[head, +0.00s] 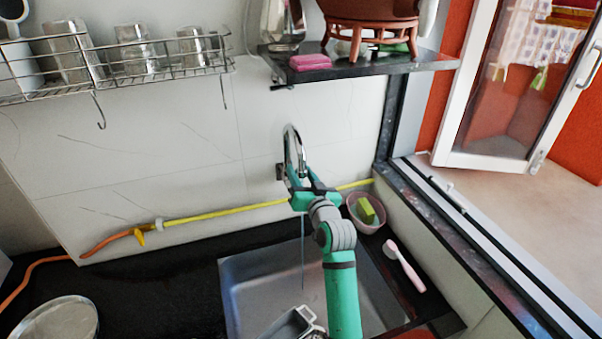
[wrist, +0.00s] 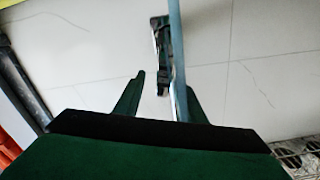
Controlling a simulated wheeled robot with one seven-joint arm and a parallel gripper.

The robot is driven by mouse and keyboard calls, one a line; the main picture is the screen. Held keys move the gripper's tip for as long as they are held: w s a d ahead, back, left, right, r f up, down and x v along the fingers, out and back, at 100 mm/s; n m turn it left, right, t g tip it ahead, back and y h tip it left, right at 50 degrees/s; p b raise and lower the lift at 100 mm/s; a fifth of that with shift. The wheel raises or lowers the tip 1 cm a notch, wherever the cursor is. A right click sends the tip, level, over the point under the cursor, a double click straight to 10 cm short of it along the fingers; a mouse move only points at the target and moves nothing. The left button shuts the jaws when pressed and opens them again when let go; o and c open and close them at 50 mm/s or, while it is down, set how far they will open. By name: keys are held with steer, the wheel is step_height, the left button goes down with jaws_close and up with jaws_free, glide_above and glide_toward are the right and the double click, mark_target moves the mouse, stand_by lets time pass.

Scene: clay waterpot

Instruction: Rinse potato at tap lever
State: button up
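The chrome tap (head: 291,140) rises from the wall above the sink, and its dark fitting shows in the wrist view (wrist: 161,45). A thin blue stream of water (head: 302,250) falls into the steel sink (head: 245,300); a blue strip, likely the same stream, crosses the wrist view (wrist: 175,40). My gripper (head: 306,182) is at the tap and partly covers its lower part; I cannot tell if they touch. In the wrist view my gripper (wrist: 163,92) has its two fingers apart, with no potato between them. No potato shows in either view. The lever is not clear.
A pink bowl with a green-yellow sponge (head: 365,209) and a pink-white brush (head: 405,266) lie right of the sink. A dark shelf (head: 360,68) hangs above. A wire rack (head: 115,70) with glasses hangs left. A yellow hose (head: 220,213) runs along the wall. A grey object (head: 290,325) is in the sink.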

steer(key=shift+a, duration=0.1)
steer(key=v, duration=1.1)
steer(key=shift+r, duration=0.2)
